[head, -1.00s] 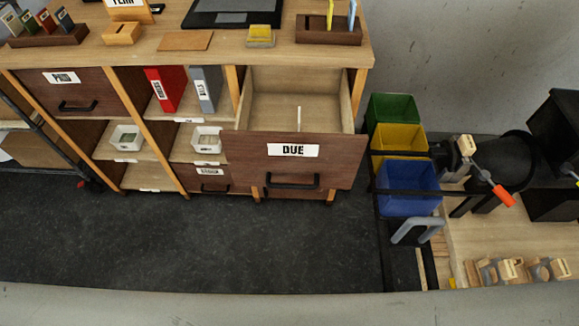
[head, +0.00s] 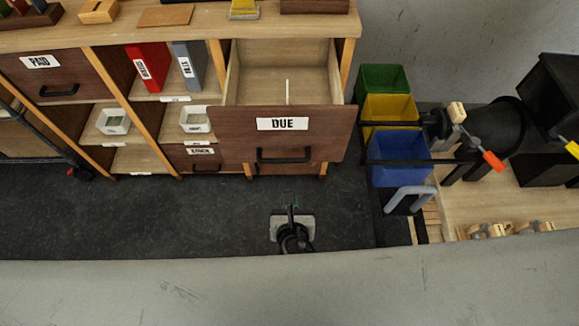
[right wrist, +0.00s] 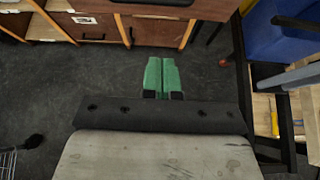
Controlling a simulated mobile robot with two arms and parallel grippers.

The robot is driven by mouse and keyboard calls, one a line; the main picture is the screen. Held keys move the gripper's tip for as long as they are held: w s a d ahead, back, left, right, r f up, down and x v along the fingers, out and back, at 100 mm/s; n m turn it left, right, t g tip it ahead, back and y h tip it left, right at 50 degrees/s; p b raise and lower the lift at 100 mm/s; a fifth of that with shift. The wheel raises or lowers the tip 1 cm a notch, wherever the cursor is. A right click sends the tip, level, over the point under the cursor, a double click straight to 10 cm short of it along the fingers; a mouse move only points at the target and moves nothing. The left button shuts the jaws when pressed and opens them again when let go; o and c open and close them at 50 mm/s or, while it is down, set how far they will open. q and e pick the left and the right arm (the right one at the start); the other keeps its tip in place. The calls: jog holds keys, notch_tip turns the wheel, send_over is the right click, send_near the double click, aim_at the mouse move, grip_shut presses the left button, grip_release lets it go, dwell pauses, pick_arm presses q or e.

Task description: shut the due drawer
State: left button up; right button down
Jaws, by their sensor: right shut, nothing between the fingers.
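The due drawer (head: 230,135) is pulled well out of the cabinet, and its inside shows from above. Its brown front carries a white DUE label (head: 282,124) and a dark bar handle (head: 284,156). A thin white upright strip (head: 288,92) shows inside the drawer. My right gripper (head: 291,200) is in front of the drawer, below the handle in the head view and apart from it. In the right wrist view its green fingers (right wrist: 162,75) are together with nothing between them, over the dark floor. My left gripper is not in view.
The wooden cabinet (head: 180,25) also has a shut PAID drawer (head: 85,70), binders and small white bins. Green, yellow and blue bins (head: 401,150) stand close to the right of the drawer, beside a workbench (head: 470,205). The dark floor (head: 150,215) in front is clear.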

jog(key=w+r+x, duration=0.1)
jog(key=r+x, duration=0.1)
jog(key=x, duration=1.1)
jog(key=shift+w+f, duration=0.15)
jog(key=shift+w, duration=0.05)
